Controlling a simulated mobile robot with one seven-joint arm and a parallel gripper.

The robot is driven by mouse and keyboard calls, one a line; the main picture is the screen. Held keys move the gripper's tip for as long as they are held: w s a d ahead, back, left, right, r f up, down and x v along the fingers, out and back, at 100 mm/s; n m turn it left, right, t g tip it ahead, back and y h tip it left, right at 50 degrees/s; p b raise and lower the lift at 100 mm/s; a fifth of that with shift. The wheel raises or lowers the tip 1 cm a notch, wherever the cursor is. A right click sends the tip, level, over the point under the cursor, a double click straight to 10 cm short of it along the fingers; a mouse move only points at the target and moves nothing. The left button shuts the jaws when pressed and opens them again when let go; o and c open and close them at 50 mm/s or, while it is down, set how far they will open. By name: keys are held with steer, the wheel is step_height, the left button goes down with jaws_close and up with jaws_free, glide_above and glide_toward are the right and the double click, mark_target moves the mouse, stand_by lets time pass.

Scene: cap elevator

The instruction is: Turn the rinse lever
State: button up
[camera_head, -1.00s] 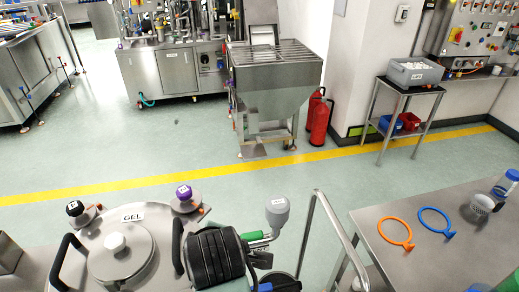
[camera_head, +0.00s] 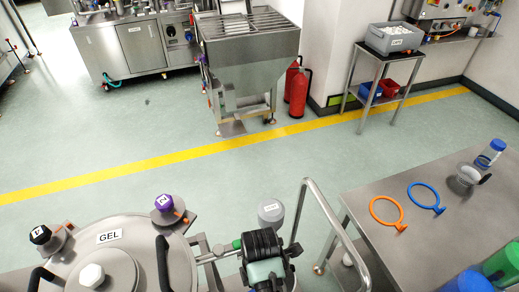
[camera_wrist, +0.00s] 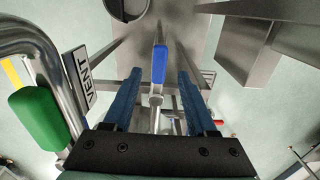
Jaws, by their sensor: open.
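A blue-handled lever (camera_wrist: 159,62) stands upright on a metal stem in the middle of the wrist view. No rinse label shows on it, so I cannot confirm it is the rinse lever. My gripper (camera_wrist: 159,76) is open, its two blue fingers on either side of this lever, with gaps left and right. How far the lever reaches between them in depth is unclear. A green handle (camera_wrist: 40,118) beside a VENT plate (camera_wrist: 79,78) is left of the fingers. In the head view the black wrist hides my fingers and the blue lever.
The GEL vessel lid (camera_head: 120,262) with two knobs is at lower left. A bent metal rail (camera_head: 325,215) stands to the right of my wrist. Beyond it, a steel table (camera_head: 440,240) holds an orange ring (camera_head: 386,212) and a blue ring (camera_head: 427,197).

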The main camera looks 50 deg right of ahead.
steer(key=shift+f, duration=2.05)
steer(key=shift+c, duration=0.3)
jaws_close()
